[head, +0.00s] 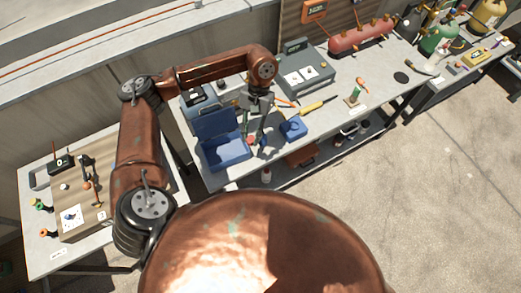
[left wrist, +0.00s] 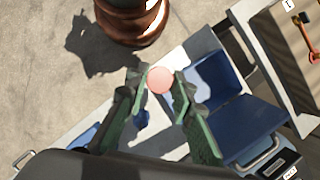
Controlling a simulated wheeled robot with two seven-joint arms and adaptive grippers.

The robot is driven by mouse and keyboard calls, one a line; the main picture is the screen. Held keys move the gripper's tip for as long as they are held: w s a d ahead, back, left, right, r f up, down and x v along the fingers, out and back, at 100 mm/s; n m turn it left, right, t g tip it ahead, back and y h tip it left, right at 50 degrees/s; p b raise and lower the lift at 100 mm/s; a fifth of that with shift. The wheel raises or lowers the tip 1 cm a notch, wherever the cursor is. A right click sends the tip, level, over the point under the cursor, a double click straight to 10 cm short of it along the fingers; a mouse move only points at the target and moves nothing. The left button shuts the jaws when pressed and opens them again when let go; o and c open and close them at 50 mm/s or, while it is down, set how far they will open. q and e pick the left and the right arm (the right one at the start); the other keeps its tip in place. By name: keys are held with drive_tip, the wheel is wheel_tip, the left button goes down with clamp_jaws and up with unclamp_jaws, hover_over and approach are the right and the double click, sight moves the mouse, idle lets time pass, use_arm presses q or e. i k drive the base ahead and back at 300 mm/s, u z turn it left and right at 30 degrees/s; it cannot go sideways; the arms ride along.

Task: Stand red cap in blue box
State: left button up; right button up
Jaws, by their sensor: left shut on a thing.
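The red cap (left wrist: 159,79) shows as a pale red disc between the fingertips of my left gripper (left wrist: 160,84) in the left wrist view. In the head view my left gripper (head: 255,134) points down over the front of the bench, shut on the cap (head: 250,140), which is mostly hidden by the fingers. The blue box (head: 226,153) stands open just left of the gripper, its lid raised at the back. Its tray (left wrist: 218,82) shows right of the cap in the left wrist view. The gripper is outside the box. My right gripper is not in view.
A small blue object (left wrist: 141,118) lies near the fingers. A smaller blue container (head: 293,129) stands right of the gripper. A yellow-handled screwdriver (head: 318,105) and a grey case (head: 305,78) are behind. The bench's front edge is close.

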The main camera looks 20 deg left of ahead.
sight(217, 158)
drive_tip(key=z, duration=0.55)
drive_tip(key=i, duration=1.3)
drive_tip(key=u, duration=2.4)
